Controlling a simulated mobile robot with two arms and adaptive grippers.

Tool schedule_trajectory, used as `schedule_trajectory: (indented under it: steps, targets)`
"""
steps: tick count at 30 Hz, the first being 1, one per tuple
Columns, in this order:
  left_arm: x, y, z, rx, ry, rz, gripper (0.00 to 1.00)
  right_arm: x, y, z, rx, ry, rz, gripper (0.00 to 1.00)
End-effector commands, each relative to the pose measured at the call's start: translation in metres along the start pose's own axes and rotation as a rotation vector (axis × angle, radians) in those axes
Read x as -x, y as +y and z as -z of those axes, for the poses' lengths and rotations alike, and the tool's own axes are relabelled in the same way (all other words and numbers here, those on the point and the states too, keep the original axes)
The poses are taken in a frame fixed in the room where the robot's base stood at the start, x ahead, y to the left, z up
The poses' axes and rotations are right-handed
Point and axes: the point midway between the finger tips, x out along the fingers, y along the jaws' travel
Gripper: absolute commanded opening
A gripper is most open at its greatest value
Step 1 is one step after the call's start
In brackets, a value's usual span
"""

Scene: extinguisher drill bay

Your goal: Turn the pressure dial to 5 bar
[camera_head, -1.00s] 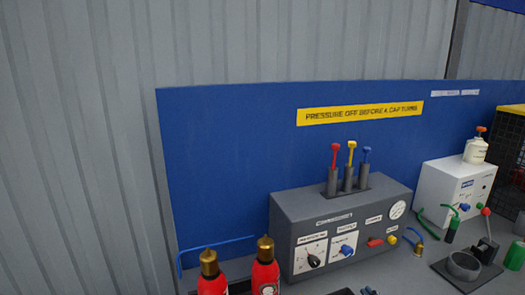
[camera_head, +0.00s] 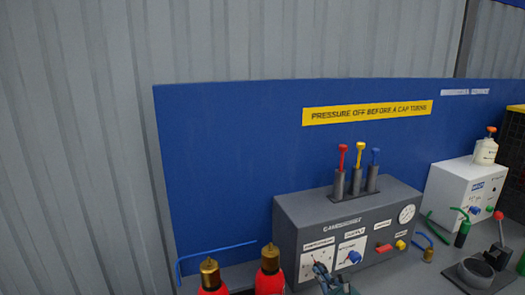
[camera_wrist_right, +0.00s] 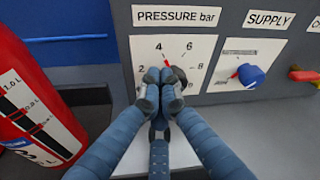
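The pressure dial (camera_wrist_right: 181,76) is a dark knob on a white plate marked "PRESSURE bar". In the right wrist view the figures 4 and 6 show above it and 8 to its right. My right gripper (camera_wrist_right: 160,82) has its blue-grey fingertips drawn together in front of the dial and covers most of it. In the head view my right gripper (camera_head: 322,270) is low before the grey control box (camera_head: 300,212). My left gripper is not in view.
A blue supply knob (camera_wrist_right: 250,75) sits just right of the dial plate. Red extinguishers stand close on the left, one (camera_wrist_right: 25,100) near my fingers. Red, yellow and blue levers (camera_head: 358,165) rise from the box. A white box (camera_head: 455,190) stands further right.

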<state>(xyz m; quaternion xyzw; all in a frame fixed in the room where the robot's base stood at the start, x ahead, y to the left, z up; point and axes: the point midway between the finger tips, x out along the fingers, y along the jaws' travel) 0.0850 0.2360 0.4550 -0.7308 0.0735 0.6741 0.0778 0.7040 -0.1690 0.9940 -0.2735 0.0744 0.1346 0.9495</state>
Motion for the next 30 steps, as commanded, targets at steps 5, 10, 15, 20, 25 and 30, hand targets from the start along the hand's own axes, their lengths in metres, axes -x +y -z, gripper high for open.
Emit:
schedule_trajectory:
  steps: [5, 10, 15, 20, 25, 30]
  targets:
    - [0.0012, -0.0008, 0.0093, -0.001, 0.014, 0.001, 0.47, -0.0080, -0.0004, -0.0018, 0.001, 0.000, 0.001, 0.00]
    - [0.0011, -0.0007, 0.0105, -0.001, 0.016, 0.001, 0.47, -0.0088, -0.0001, -0.0014, 0.001, 0.001, 0.000, 0.00]
    - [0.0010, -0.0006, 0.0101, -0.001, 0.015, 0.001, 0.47, -0.0086, 0.0000, -0.0013, 0.001, 0.001, 0.000, 0.00]
    - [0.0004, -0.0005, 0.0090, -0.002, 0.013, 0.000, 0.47, -0.0087, -0.0001, -0.0003, 0.001, 0.001, 0.000, 0.00]
    - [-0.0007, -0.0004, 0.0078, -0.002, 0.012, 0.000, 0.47, -0.0092, -0.0006, 0.0017, 0.000, 0.001, 0.000, 0.00]
    - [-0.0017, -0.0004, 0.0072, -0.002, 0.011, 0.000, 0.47, -0.0096, -0.0014, 0.0041, 0.001, 0.002, 0.000, 0.00]
